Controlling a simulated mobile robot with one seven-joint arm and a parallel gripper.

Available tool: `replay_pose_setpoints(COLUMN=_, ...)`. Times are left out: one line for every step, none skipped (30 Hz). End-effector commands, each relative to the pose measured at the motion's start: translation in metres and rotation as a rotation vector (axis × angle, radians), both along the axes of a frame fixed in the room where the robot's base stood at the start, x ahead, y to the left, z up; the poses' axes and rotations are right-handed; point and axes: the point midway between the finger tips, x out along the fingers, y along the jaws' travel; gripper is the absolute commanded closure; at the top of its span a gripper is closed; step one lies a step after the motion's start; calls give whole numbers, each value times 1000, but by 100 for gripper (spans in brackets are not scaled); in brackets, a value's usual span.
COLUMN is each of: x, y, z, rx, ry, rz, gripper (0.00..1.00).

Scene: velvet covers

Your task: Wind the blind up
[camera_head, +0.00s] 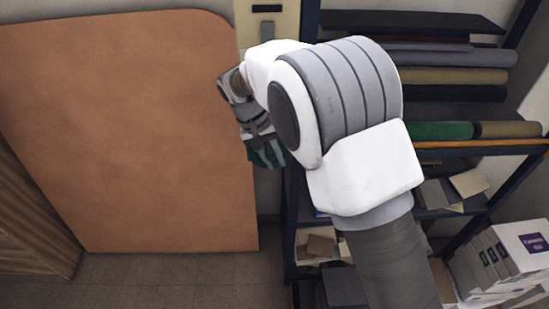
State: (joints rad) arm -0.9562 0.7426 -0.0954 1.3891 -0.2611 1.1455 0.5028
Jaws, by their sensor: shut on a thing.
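A large orange-brown panel (125,130) with a rounded upper right corner fills the left side; I cannot tell for sure whether it is the blind. My gripper (267,153) is beside its right edge, in front of the wall. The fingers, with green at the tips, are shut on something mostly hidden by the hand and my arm. No winding handle or cord can be made out. A cream strip (287,22) with dark fittings is above and behind my wrist.
Dark shelving (430,22) with rolled cloths (455,76) stands on the right, partly behind my arm. White boxes (503,258) are stacked at the lower right. A wooden piece (32,220) stands at the lower left. The tiled floor (170,280) below the panel is clear.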

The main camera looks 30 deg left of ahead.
Motion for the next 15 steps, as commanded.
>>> replay_pose_setpoints(x=-1, y=0, z=-1, rx=-4, ry=1, rz=0, gripper=100)
replay_pose_setpoints(x=-1, y=0, z=-1, rx=-5, ry=1, rz=0, gripper=100)
replay_pose_setpoints(x=-1, y=0, z=-2, rx=-6, ry=1, rz=0, gripper=100)
replay_pose_setpoints(x=-1, y=0, z=-2, rx=-6, ry=1, rz=0, gripper=100)
replay_pose_setpoints(x=-2, y=0, z=-2, rx=-6, ry=1, rz=0, gripper=100)
replay_pose_setpoints(x=-1, y=0, z=-2, rx=-6, ry=1, rz=0, gripper=100)
replay_pose_setpoints(x=-2, y=0, z=-2, rx=-7, ry=2, rz=-1, gripper=100)
replay_pose_setpoints(x=-2, y=0, z=-2, rx=-7, ry=2, rz=0, gripper=100)
replay_pose_setpoints(x=-2, y=0, z=-2, rx=-7, ry=2, rz=0, gripper=100)
replay_pose_setpoints(x=-2, y=0, z=-2, rx=-7, ry=2, rz=0, gripper=100)
replay_pose_setpoints(x=-2, y=0, z=-2, rx=-7, ry=2, rz=0, gripper=100)
replay_pose_setpoints(x=-2, y=0, z=-2, rx=-7, ry=4, rz=0, gripper=72)
replay_pose_setpoints(x=-2, y=0, z=-2, rx=-7, ry=4, rz=0, gripper=67)
replay_pose_setpoints(x=-2, y=0, z=-2, rx=-7, ry=3, rz=0, gripper=61)
replay_pose_setpoints(x=-2, y=0, z=-2, rx=-7, ry=2, rz=0, gripper=54)
